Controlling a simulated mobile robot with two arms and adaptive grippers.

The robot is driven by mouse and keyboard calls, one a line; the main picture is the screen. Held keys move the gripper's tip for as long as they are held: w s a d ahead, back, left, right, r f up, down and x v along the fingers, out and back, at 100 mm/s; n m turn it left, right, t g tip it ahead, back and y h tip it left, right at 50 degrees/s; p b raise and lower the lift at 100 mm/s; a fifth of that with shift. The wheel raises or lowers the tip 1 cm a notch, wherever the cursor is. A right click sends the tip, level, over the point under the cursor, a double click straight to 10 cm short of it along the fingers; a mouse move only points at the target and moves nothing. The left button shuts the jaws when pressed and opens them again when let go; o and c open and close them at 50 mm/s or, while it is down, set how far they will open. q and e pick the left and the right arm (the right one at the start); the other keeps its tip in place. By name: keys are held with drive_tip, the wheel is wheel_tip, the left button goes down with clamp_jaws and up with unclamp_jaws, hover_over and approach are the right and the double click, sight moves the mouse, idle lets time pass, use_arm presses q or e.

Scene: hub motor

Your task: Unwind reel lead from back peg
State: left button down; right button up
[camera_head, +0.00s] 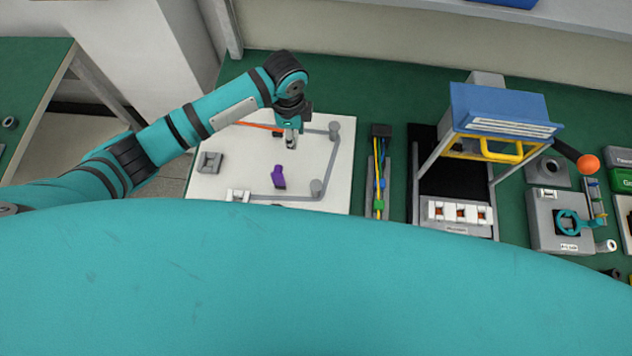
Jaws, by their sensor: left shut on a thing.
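My left gripper (291,143) points down over the white board (225,184), near its back edge. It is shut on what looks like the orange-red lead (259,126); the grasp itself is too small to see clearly. The lead shows left of the fingers and then passes behind my arm. The back peg (334,131), a grey post, stands at the board's back right, to the right of the gripper. No lead is visible around it. A front peg (317,188) stands nearer. I cannot make out a reel. My right gripper is out of view.
A purple piece (278,177) stands mid-board. A grey block (209,162) and a white holder (238,196) sit at the board's left and front. Right of the board are a cable tray (378,190) and a blue-topped press (500,108). My teal body hides the foreground.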

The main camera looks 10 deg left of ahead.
use_arm(q)
drive_tip(key=s+a, duration=0.3)
drive_tip(key=a, duration=1.2)
